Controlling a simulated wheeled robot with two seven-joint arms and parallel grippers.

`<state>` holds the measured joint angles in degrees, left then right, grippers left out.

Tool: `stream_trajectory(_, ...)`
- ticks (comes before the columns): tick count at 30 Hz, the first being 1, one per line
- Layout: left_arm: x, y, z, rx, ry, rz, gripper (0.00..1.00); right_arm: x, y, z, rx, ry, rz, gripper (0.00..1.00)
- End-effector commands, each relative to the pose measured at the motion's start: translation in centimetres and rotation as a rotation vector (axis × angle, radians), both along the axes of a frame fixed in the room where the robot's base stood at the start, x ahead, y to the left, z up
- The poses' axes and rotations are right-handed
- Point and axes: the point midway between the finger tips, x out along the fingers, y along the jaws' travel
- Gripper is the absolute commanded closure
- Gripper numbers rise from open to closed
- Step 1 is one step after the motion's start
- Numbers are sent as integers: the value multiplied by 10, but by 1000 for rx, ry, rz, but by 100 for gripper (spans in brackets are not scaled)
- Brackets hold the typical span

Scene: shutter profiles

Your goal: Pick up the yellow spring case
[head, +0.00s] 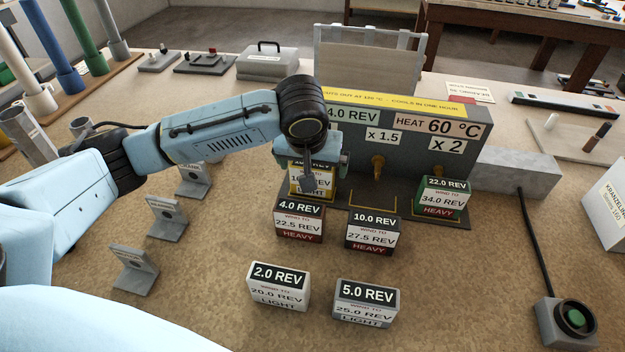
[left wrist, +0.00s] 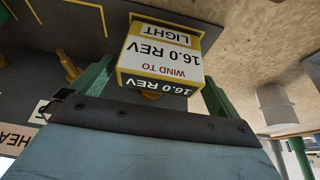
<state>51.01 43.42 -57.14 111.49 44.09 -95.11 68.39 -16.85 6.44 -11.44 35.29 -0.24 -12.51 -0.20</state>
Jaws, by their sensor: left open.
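The yellow spring case (head: 325,183) stands at the left end of the grey machine's front ledge, partly hidden by my left gripper (head: 313,168). In the left wrist view the yellow case (left wrist: 160,58) shows upside down, with a white label reading 16.0 REV and LIGHT. My left gripper (left wrist: 156,88) is open, its green fingers on either side of the case's near end. I cannot tell whether either finger touches it. My right gripper is not in view.
A green case (head: 443,197) stands at the ledge's right end. Dark cases marked 4.0 REV (head: 299,220) and 10.0 REV (head: 373,231) stand in front. A white case (head: 279,286) and a grey case (head: 366,302) stand nearer. Grey stands (head: 135,270) line the left.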

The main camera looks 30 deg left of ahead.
Motion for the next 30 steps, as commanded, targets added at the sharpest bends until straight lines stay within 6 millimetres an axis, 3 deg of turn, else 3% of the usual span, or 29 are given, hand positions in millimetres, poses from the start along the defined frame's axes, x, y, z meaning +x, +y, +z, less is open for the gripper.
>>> stream_trajectory(3, 4, 1, -13, 0, 0, -1, 0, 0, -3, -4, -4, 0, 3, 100)
stream_trajectory(11, 5, 1, -15, -1, -1, -3, 0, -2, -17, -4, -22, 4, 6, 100)
stream_trajectory(22, 5, 1, -15, 0, 0, -2, 46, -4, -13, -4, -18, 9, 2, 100)
stream_trajectory(30, 6, 1, -12, -1, -2, -2, 48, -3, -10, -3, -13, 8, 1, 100)
